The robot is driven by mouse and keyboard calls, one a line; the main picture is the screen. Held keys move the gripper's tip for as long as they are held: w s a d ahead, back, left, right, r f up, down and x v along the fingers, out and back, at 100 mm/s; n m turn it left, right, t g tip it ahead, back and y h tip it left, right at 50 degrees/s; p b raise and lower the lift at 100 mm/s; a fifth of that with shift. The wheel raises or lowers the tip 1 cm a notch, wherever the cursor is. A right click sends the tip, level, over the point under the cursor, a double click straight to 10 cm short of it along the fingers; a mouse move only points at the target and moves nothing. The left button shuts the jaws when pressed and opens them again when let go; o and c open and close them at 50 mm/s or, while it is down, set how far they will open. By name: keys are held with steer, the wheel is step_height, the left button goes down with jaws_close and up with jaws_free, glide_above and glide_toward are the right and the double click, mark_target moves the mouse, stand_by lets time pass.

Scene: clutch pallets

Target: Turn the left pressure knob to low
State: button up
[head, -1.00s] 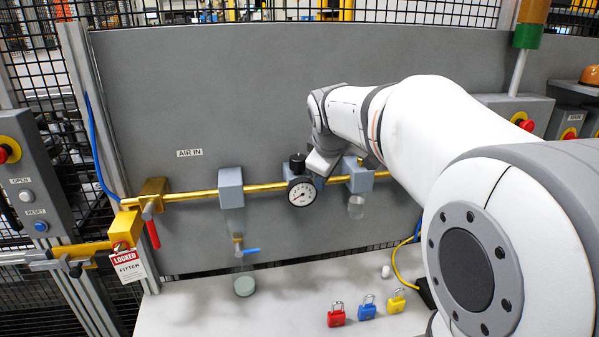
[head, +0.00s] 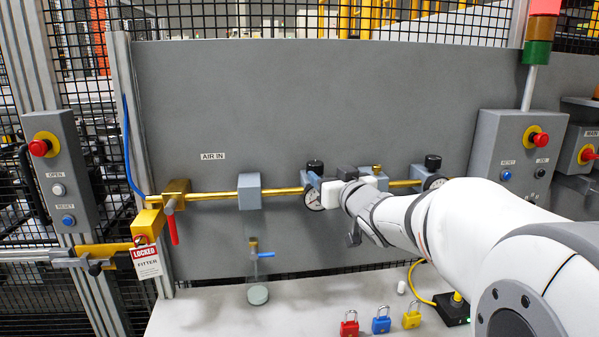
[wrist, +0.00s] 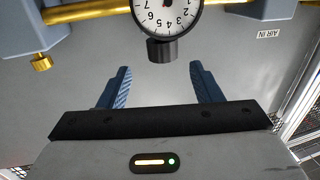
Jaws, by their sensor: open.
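The left pressure knob (head: 315,167) is a black cap on top of a grey-blue regulator on the brass pipe, above a round white gauge (head: 313,198). The upside-down wrist view shows the black knob (wrist: 162,50) below the gauge dial (wrist: 166,14). My gripper (wrist: 160,68) is open and empty there, with blue fingers on either side of the knob's line. The knob lies just beyond the fingertips, roughly centred between them. In the head view my gripper (head: 338,188) is right of the gauge and partly covers it; its fingertips are hard to make out. The knob's setting is unreadable.
A second black knob (head: 433,162) stands further right on the pipe (head: 219,195). A red-handled valve (head: 172,222) and a red tag (head: 146,262) are at left. Several padlocks (head: 381,322) lie on the bench. The grey panel above the pipe is clear.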

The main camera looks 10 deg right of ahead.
mark_target(318, 167)
steer(key=shift+w+a+r, duration=0.1)
steer(key=shift+r, duration=0.05)
steer(key=shift+w+a+y, duration=0.1)
steer(key=shift+w+y, duration=0.2)
steer(key=p+x, duration=0.1)
steer(key=x, duration=0.6)
